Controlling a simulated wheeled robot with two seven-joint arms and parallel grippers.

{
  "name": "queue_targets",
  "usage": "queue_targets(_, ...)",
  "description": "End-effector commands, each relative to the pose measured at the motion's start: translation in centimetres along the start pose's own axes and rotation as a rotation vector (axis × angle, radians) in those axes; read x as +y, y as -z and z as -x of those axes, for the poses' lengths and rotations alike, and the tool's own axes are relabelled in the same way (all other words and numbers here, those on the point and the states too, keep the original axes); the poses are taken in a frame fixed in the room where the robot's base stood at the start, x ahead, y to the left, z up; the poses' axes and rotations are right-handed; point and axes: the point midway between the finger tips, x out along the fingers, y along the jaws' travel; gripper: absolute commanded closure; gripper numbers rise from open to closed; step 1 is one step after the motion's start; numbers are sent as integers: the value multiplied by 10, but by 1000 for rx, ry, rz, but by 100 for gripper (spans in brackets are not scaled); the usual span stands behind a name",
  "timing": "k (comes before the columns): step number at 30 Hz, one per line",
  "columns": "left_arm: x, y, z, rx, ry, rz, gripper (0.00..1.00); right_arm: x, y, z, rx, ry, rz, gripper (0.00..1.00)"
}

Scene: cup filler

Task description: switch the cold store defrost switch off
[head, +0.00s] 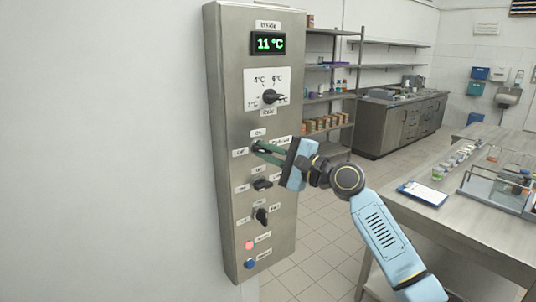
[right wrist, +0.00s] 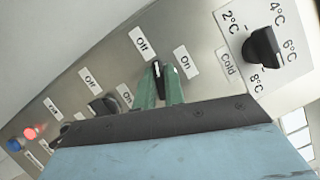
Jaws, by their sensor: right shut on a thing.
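The steel control panel (head: 226,120) stands upright on the wall in the head view. The defrost switch (right wrist: 157,69) is a small dark knob with a white mark, between an "Off" label (right wrist: 142,42) and an "On" label (right wrist: 187,62) in the right wrist view. Its mark points roughly up there, nearer the "Off" side; the exact angle is hard to tell. My right gripper (head: 262,148) has its green fingers on either side of this knob and is shut on it. The fingers hide much of the knob in the head view. My left gripper is not in view.
Above is the temperature dial (head: 271,97) and a display (head: 268,43) reading 11 °C. Below are another dark switch (head: 262,184), a black knob (head: 261,216), a red lamp (head: 249,245) and a blue button (head: 250,263). A steel table (head: 470,225) stands at the right.

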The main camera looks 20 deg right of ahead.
Motion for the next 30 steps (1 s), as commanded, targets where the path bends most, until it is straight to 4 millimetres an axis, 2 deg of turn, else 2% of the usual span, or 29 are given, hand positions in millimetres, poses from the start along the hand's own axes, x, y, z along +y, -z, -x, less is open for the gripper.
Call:
queue_targets(6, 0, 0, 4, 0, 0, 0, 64, 0, 0, 0, 1, -68, 157, 100)
queue_targets(15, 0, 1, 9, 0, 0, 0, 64, 0, 0, 0, 0, -123, 290, 100)
queue_targets(30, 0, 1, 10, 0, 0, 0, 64, 1, 0, 0, 0, -142, 334, 100)
